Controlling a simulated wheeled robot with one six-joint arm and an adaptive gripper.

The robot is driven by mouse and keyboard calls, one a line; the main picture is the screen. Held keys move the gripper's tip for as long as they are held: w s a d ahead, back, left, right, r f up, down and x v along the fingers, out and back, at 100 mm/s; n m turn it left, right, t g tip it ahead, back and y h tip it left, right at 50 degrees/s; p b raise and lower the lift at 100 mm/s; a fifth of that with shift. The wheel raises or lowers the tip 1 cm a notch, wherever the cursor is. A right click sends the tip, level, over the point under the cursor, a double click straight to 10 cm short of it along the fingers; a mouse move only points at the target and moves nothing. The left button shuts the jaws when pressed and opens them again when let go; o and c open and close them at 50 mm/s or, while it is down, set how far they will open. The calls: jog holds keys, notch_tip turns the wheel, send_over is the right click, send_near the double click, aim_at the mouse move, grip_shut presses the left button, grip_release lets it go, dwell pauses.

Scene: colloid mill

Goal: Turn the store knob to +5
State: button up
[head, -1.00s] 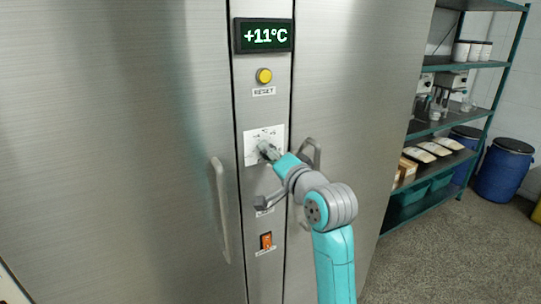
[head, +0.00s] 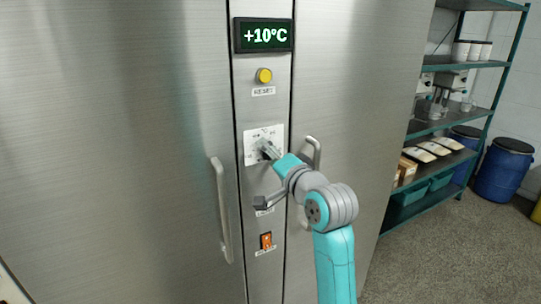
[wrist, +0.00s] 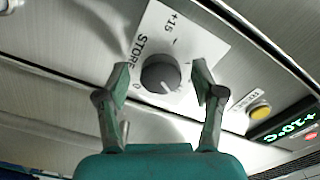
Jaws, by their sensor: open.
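The store knob (wrist: 161,73) is a dark grey round dial with a white pointer line, on a white plate (wrist: 205,45) marked STORE, 0 and +15 in the wrist view. Its pointer faces toward the lower right of that picture. In the head view the plate (head: 277,132) shows, but the knob is largely hidden behind my gripper (head: 267,149). In the wrist view the fingers of my gripper (wrist: 161,80) stand apart on either side of the knob, with visible gaps. The green display (head: 264,35) reads +10°C; it also shows in the wrist view (wrist: 290,127).
A yellow reset button (head: 264,76) is above the plate and an orange switch (head: 266,240) below. Door handles (head: 221,210) and (head: 313,153) flank the narrow panel, the right one close to my wrist. Shelving (head: 455,125) and blue drums (head: 505,169) stand at right.

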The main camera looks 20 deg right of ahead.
jog(key=s, duration=1.2)
jog(key=shift+d, duration=0.25)
jog(key=shift+w, duration=0.1)
jog(key=s+a+f+n+g, duration=0.1)
jog(key=s+a+f, duration=0.1)
jog(key=s+f, duration=0.5)
jog(key=s+a+f+n+h, duration=0.1)
jog(key=s+f+n, duration=0.15)
jog(key=f, duration=0.85)
jog(key=s+a+f+g, duration=0.1)
jog(key=s+a+f, duration=0.1)
jog(key=s+f, duration=0.5)
jog(key=s+a+f+n, duration=0.1)
jog(key=s+f+n, duration=0.1)
jog(key=s, duration=0.6)
jog(key=s+a+f+n, duration=0.1)
jog(key=s+f+n, duration=0.2)
jog(key=s, duration=0.5)
jog(key=s+a+f+n+g, duration=0.1)
jog(key=s+f+n, duration=0.2)
jog(key=s, duration=0.5)
jog(key=shift+s+a, duration=0.35)
jog(key=shift+s, duration=0.05)
